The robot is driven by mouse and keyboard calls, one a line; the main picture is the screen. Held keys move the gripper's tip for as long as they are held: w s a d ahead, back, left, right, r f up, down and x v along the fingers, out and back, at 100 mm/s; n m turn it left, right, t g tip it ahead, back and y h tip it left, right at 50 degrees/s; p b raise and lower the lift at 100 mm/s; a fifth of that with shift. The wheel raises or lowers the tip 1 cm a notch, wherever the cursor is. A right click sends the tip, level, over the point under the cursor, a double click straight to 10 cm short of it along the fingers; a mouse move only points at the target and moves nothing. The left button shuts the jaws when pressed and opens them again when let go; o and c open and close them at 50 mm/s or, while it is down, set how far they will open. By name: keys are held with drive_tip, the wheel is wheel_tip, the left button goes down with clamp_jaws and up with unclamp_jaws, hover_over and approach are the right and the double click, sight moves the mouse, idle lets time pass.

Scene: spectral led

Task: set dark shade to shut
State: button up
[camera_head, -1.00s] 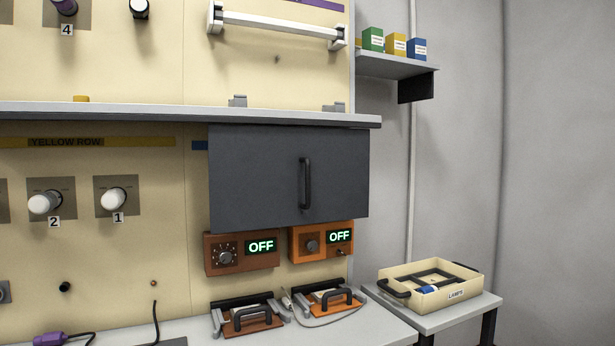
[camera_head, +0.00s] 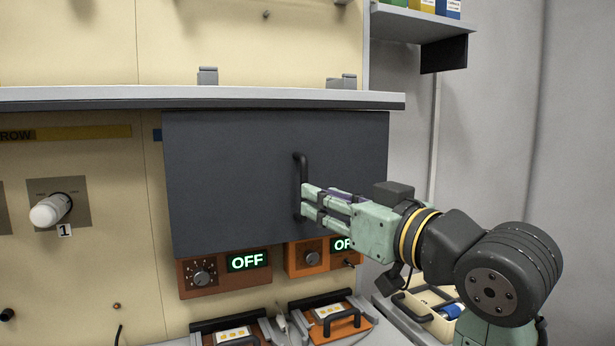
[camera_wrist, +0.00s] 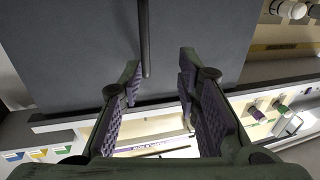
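The dark shade (camera_head: 235,180) is a flat dark grey panel below the long shelf. It hangs over the upper wall space above the orange boxes. Its black bar handle (camera_head: 298,168) stands upright near the right part of the panel. My gripper (camera_head: 303,203) is at the handle's lower part, coming from the right. In the wrist view, the shade (camera_wrist: 80,40) fills the upper part. The handle (camera_wrist: 145,40) reaches down between my fingers (camera_wrist: 160,66), nearer the left fingertip. The fingers are apart, with a clear gap on the right of the handle.
Two orange control boxes (camera_head: 205,272) with OFF displays sit under the shade. Below them are two fixtures with black handles (camera_head: 343,318). The long shelf (camera_head: 200,98) runs just above the shade. A cream lamp tray (camera_head: 436,328) stands low at the right, partly behind my arm.

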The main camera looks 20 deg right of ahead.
sight(296, 180)
drive_tip(key=shift+h, duration=0.4)
drive_tip(key=p+x, duration=0.1)
drive_tip(key=x, duration=0.2)
drive_tip(key=d+x, duration=0.1)
drive_tip(key=x, duration=0.2)
drive_tip(key=p+x, duration=0.1)
drive_tip(key=x, duration=0.2)
drive_tip(key=shift+w+d+f+p, duration=0.2)
drive_tip(key=shift+w+d+p, duration=0.05)
drive_tip(key=shift+d+p, duration=0.1)
drive_tip(key=shift+c, duration=0.4)
clamp_jaws()
